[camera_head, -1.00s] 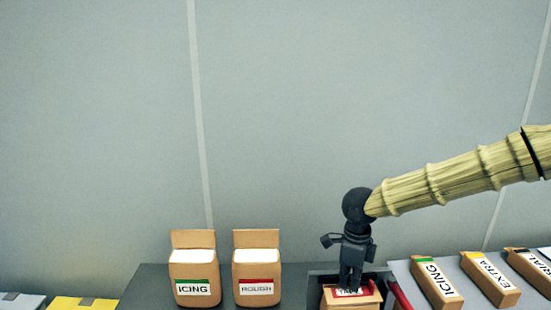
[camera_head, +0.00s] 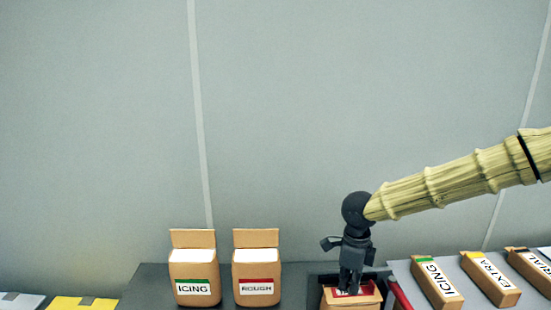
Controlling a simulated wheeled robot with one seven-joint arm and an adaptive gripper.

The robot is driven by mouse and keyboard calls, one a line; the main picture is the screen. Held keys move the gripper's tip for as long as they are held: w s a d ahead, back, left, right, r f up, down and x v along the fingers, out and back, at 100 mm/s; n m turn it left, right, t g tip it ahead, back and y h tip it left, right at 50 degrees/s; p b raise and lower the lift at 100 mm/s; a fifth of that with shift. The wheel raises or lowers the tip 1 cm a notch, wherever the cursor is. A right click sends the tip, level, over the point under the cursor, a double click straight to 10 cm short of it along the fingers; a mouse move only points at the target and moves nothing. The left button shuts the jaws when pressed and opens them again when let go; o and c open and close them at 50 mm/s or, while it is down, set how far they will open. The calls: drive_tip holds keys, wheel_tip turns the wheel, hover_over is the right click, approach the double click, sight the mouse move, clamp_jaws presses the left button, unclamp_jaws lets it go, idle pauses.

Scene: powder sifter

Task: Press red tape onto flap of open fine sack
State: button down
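My gripper (camera_head: 350,292) points down over a brown sack (camera_head: 331,302) at the bottom edge of the head view. Its fingers are close together at a red-and-white label or tape on top of this sack. The fingers hide part of the red and the lettering, so I cannot tell whether they hold anything or only touch it. Two open brown sacks with raised back flaps and white contents stand to the left: one with a green ICING label (camera_head: 193,287), one with a red ROUGH label (camera_head: 257,286). I cannot read the word FINE on any sack.
A red bar (camera_head: 400,296) lies beside the gripper's sack. A yellow box (camera_head: 72,303) is at the lower left. The grey wall behind is bare.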

sight(348, 292)
drive_tip(key=shift+s+f, duration=0.1)
drive_tip(key=shift+f, duration=0.3)
idle(0.6)
wheel_tip(348, 292, up, 8)
drive_tip(key=p, duration=0.8)
idle(0.6)
